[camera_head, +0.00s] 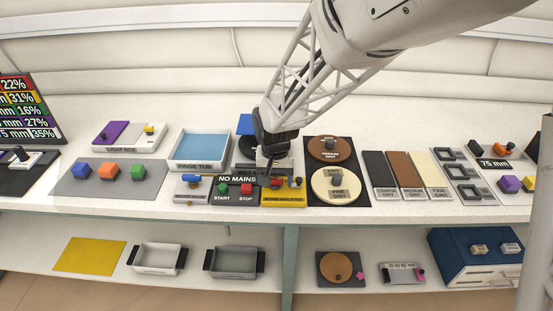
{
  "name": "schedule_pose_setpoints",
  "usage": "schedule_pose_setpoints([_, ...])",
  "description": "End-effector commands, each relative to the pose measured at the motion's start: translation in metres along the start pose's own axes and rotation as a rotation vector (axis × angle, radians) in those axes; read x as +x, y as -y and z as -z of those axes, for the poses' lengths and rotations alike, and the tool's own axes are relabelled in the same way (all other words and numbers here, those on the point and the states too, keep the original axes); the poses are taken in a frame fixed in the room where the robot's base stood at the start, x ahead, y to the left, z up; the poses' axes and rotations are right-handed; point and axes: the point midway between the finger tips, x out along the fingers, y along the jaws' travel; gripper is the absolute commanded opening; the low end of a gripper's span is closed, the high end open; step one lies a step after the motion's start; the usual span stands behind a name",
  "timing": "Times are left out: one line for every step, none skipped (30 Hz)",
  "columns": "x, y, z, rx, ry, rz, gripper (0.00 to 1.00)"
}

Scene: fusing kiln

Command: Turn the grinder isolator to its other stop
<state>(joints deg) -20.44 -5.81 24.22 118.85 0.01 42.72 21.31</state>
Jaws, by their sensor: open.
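What looks like the grinder isolator (284,199) is a small yellow box on the bench with a red part on top. Its label is too small to read surely. My gripper (274,170) points down just behind and above it, at the end of the arm coming from the upper right. The jaws are open. I cannot tell whether a finger touches the red part. The gripper partly covers the isolator's back, so the exact angle of its handle is unclear.
A panel (235,192) reading NO MAINS, with green START and red STOP buttons, stands left of the isolator. A blue-handled valve (191,183) and the rinse tub (199,151) lie further left. Grit discs (330,149) stand close on the right.

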Motion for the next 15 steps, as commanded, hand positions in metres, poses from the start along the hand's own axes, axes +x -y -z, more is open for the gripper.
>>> schedule_pose_setpoints([0.000, 0.000, 0.000, 0.000, 0.000, 0.000, 0.72])
schedule_pose_setpoints([0.000, 0.000, 0.000, 0.000, 0.000, 0.000, 0.72])
schedule_pose_setpoints([-0.001, 0.000, 0.000, 0.000, 0.000, 0.000, 0.72])
schedule_pose_setpoints([-0.001, 0.000, 0.000, 0.000, 0.000, 0.000, 0.72])
schedule_pose_setpoints([-0.002, 0.000, 0.000, 0.000, 0.000, 0.000, 0.72])
schedule_pose_setpoints([-0.003, 0.000, 0.000, 0.000, -0.001, 0.000, 0.72])
schedule_pose_setpoints([-0.005, 0.000, 0.000, 0.000, -0.001, 0.000, 0.72])
schedule_pose_setpoints([-0.007, 0.000, 0.000, 0.000, -0.001, 0.000, 0.72])
schedule_pose_setpoints([-0.010, 0.000, 0.000, 0.000, -0.001, 0.000, 0.72])
schedule_pose_setpoints([-0.012, 0.000, 0.000, 0.000, -0.001, 0.000, 0.72])
schedule_pose_setpoints([-0.015, 0.000, 0.000, 0.000, -0.001, 0.000, 0.72])
schedule_pose_setpoints([-0.019, 0.000, 0.000, 0.000, -0.002, 0.001, 0.72])
schedule_pose_setpoints([-0.022, 0.000, 0.000, 0.000, -0.002, 0.001, 0.72])
schedule_pose_setpoints([-0.026, 0.000, 0.000, 0.000, -0.002, 0.001, 0.72])
schedule_pose_setpoints([-0.031, 0.000, 0.000, 0.000, -0.001, 0.000, 0.72])
